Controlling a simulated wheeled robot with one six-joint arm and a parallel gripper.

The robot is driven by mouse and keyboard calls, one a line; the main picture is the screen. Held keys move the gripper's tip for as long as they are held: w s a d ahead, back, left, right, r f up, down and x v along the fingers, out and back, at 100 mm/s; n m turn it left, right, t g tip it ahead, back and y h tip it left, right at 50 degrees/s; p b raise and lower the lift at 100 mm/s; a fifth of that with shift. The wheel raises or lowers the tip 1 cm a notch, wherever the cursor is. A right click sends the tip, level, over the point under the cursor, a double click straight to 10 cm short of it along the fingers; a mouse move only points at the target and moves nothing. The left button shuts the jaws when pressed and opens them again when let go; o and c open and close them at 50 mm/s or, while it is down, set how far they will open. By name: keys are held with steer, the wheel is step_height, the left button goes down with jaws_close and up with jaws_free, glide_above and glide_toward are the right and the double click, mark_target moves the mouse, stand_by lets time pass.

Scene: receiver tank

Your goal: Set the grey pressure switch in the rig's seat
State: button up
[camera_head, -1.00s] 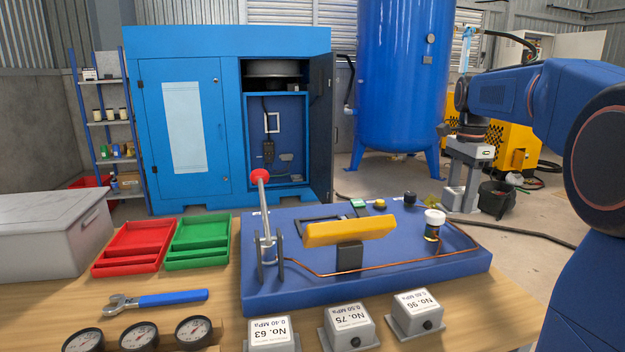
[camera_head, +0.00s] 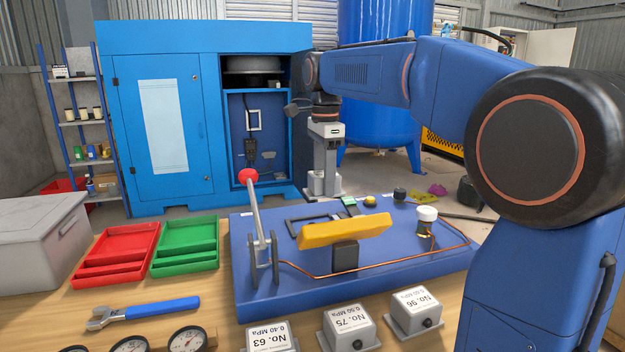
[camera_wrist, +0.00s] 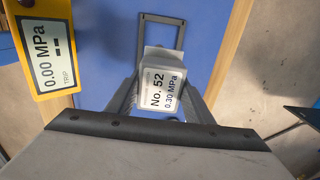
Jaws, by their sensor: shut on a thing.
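My gripper (camera_head: 322,176) is shut on a grey pressure switch (camera_head: 323,189), seen small behind the rig in the head view. In the wrist view the switch (camera_wrist: 160,82) sits between the fingers (camera_wrist: 160,100), its label reading No. 52, 0.30 MPa. The blue rig (camera_head: 270,285) has a dark rectangular frame (camera_head: 292,231), which looks like the seat. In the wrist view this frame (camera_wrist: 184,44) is just beyond the switch, which covers its near end. I cannot tell the switch's height above the rig.
Grey switches No. 63 (camera_head: 268,337), No. 75 (camera_head: 347,326) and No. 96 (camera_head: 415,312) stand at the table's front. On the rig are a red-knobbed lever (camera_head: 256,215), a yellow gauge (camera_head: 345,231) and a white-capped part (camera_head: 427,214). Red (camera_head: 115,256) and green (camera_head: 186,246) trays lie left.

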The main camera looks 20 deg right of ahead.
mark_target(313, 175)
steer(key=shift+s+a+r, duration=0.1)
steer(key=shift+s+a, duration=0.1)
steer(key=shift+a, duration=0.6)
steer(key=shift+s+a+r, duration=0.1)
steer(key=shift+s+a, duration=0.05)
steer(key=shift+a, duration=0.6)
steer(key=shift+f, duration=3.7)
steer(key=shift+f, duration=0.65)
steer(key=o, duration=1.4)
